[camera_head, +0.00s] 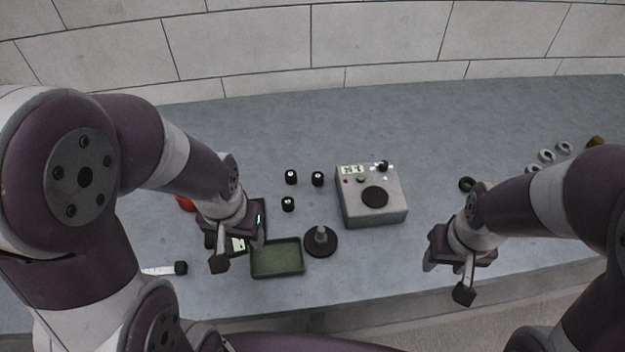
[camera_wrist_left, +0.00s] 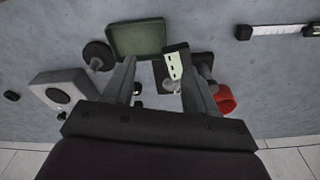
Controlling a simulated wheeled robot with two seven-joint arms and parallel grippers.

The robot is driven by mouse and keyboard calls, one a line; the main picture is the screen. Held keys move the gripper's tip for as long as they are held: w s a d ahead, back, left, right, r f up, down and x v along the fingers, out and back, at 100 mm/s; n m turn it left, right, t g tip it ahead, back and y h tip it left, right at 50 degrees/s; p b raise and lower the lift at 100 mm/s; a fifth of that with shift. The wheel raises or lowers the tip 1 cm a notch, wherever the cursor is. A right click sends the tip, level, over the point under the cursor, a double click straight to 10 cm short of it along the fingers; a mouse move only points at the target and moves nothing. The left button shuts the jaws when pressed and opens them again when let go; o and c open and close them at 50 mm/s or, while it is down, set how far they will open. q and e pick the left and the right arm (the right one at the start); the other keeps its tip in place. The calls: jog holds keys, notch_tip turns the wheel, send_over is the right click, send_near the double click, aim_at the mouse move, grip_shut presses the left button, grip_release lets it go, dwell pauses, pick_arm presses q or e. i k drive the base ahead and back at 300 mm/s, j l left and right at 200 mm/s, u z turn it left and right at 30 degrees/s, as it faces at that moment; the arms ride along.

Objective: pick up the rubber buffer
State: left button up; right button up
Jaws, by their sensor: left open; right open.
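I take the rubber buffer to be one of 3 small black cylinders with pale tops: one at the back left (camera_head: 291,176), one at the back right (camera_head: 317,179), one nearer the front (camera_head: 288,204). They stand upright on the grey table, apart from each other. The left wrist view shows a small dark piece (camera_wrist_left: 137,88) beside a finger, partly hidden. My left gripper (camera_head: 232,250) is open, left of the cylinders by the green tray; its fingers also show in the left wrist view (camera_wrist_left: 157,72). My right gripper (camera_head: 446,278) is open over the table's front edge, far from them.
A green tray (camera_head: 277,259) and a black disc with a grey knob (camera_head: 320,242) lie in front. A grey instrument box (camera_head: 372,210) stands right of the cylinders. A dark block with a pale label (camera_wrist_left: 174,66) and a red object (camera_wrist_left: 225,98) are close to my left gripper.

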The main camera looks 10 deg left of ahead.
aim_at(318, 177)
jog(key=i+l, duration=0.1)
jog(key=l, duration=0.4)
jog(key=i+l, duration=0.1)
jog(key=l, duration=0.45)
jog(key=i+l, duration=0.1)
jog(key=l, duration=0.4)
jog(key=z, duration=0.05)
